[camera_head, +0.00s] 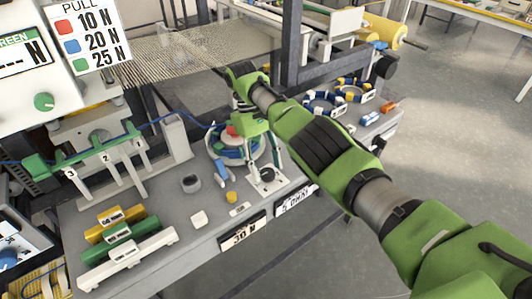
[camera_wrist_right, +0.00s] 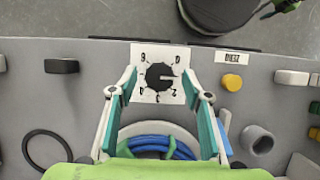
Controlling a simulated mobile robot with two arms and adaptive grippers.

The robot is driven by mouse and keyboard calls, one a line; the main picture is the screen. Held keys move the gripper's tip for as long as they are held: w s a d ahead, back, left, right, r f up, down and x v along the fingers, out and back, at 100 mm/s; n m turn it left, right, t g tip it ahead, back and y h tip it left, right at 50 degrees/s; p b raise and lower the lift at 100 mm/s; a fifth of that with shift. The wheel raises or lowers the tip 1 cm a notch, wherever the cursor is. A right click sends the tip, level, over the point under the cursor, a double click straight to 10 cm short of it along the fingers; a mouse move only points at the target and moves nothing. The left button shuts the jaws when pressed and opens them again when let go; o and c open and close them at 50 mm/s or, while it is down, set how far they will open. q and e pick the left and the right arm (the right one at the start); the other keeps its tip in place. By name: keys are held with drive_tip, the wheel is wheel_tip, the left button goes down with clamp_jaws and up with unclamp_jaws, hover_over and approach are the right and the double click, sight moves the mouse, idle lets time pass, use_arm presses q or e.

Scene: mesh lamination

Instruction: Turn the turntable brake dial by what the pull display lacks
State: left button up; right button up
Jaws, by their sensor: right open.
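The black brake dial (camera_wrist_right: 160,76) sits on a white plate with figures around it in the right wrist view; its exact setting is not clear. It also shows in the head view (camera_head: 267,175). My right gripper (camera_wrist_right: 160,82) is open, its fingertips at either side of the dial, with no visible grip on it. The pull display (camera_head: 24,60) reads "--- N" under the word GREEN. The sign (camera_head: 88,35) beside it lists PULL red 10 N, blue 20 N, green 25 N. The turntable (camera_head: 228,150) with blue coils lies beside the dial. My left gripper is not visible.
A front plate (camera_head: 244,236) reads 30 N. A yellow knob (camera_head: 231,197), a grey cup (camera_head: 191,183) and a white block (camera_head: 199,219) stand near the dial. Yellow, green and white bars (camera_head: 127,258) lie at the front left. Rings (camera_head: 322,102) lie at the far right.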

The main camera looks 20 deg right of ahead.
sight(266, 170)
drive_tip(key=shift+w+r, duration=0.1)
drive_tip(key=shift+r, duration=1.4)
drive_tip(key=shift+d+r, duration=0.1)
drive_tip(key=shift+r, duration=2.85)
